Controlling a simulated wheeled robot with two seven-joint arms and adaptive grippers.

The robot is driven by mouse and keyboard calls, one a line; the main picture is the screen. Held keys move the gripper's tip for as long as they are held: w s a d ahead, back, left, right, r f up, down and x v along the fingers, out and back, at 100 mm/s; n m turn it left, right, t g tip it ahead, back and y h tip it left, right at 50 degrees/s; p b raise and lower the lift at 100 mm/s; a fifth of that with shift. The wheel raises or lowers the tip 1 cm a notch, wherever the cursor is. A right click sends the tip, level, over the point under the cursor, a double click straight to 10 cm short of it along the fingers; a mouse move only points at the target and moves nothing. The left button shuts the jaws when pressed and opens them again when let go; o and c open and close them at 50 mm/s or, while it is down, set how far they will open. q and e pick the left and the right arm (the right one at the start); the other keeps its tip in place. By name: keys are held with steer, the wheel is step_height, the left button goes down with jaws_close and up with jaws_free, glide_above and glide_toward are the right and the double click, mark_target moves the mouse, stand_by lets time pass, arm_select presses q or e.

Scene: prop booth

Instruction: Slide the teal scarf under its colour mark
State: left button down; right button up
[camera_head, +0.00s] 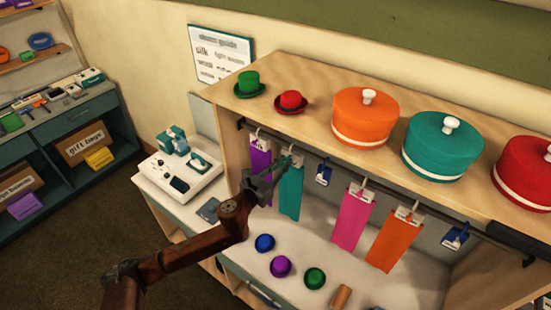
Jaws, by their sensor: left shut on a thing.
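The teal scarf (291,196) hangs from the rail (335,165) under the shelf, between a purple scarf (260,160) and a small blue tag (323,173). My left gripper (284,164) reaches up to the top of the teal scarf and is shut there at its clip; the exact grip is partly hidden by the fingers. A teal round box (441,150) with a white knob stands on the shelf top, farther right along the rail. It is the only large teal thing above the rail. My right gripper is not in view.
A pink scarf (352,218) and an orange scarf (394,242) hang to the right, then another blue tag (456,237). A white device (178,178) stands at left.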

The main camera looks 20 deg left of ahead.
arm_select(q)
steer(key=shift+s+d, duration=0.2)
steer(key=shift+d, duration=0.4)
steer(key=shift+a, duration=0.1)
steer(key=c, duration=1.9)
jaws_free()
steer(key=v, duration=1.2)
